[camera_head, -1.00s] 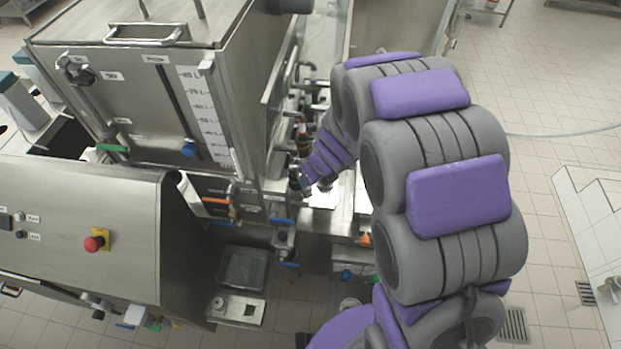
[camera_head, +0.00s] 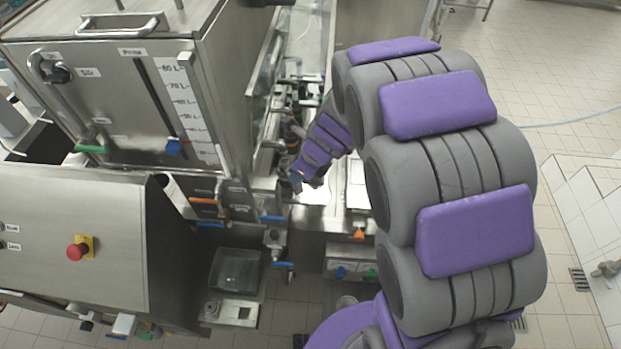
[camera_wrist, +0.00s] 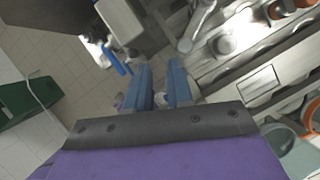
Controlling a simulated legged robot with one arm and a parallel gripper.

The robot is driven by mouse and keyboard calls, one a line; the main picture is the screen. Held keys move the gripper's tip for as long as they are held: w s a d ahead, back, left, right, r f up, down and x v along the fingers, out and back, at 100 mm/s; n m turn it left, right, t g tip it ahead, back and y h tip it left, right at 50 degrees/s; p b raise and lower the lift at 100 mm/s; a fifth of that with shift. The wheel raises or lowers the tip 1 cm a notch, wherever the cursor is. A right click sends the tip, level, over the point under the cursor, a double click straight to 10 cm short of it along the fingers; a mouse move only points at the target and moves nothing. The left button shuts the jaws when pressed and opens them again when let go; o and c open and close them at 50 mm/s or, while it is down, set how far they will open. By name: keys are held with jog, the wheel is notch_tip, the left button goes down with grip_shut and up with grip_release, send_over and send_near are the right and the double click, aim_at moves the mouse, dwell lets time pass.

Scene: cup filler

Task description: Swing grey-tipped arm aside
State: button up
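My gripper (camera_head: 297,181) is beside the right face of the steel tank, above the filler's pipework. In the wrist view its two blue fingers (camera_wrist: 160,82) are apart, with an empty gap between them. A metal fitting with a rounded grey end (camera_wrist: 222,45) lies to the right of the fingers, apart from them. I cannot tell whether it belongs to the grey-tipped arm. In the head view my arm and the pipes hide part of this area, and I cannot single that arm out.
The steel tank (camera_head: 120,105) with a litre scale stands left of my gripper. A control panel (camera_head: 70,235) with a red button is at lower left. Valves with orange and blue handles (camera_head: 275,219) and a grey tray (camera_head: 237,268) lie below.

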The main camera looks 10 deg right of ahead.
jog(key=n+b, duration=0.1)
jog(key=s+n, duration=0.1)
jog(key=n, duration=0.1)
jog(key=shift+s+a+f+g+y+b, duration=0.15)
jog(key=shift+s+f+g+y+b, duration=0.05)
jog(key=shift+g+y+b, duration=0.2)
jog(key=shift+c, duration=1.4)
jog(key=n+b, duration=0.1)
jog(key=s+n, duration=0.1)
jog(key=shift+s+n+g+b, duration=0.25)
jog(key=shift+n+g+b, duration=0.15)
grip_shut()
jog(key=w+d+f+n+g+y+b, duration=0.1)
jog(key=w+d+f+y+b, duration=0.1)
jog(key=w+d, duration=0.45)
jog(key=w+d+f+n+g+y+b, duration=0.1)
jog(key=w+d+f+n+g+y, duration=0.2)
jog(key=d, duration=0.7)
jog(key=a+f+m+t, duration=0.1)
jog(key=a+f, duration=0.4)
jog(key=a, duration=0.7)
jog(key=shift+s+a+f+b, duration=0.15)
jog(key=shift+f+b, duration=0.15)
jog(key=shift+b, duration=0.15)
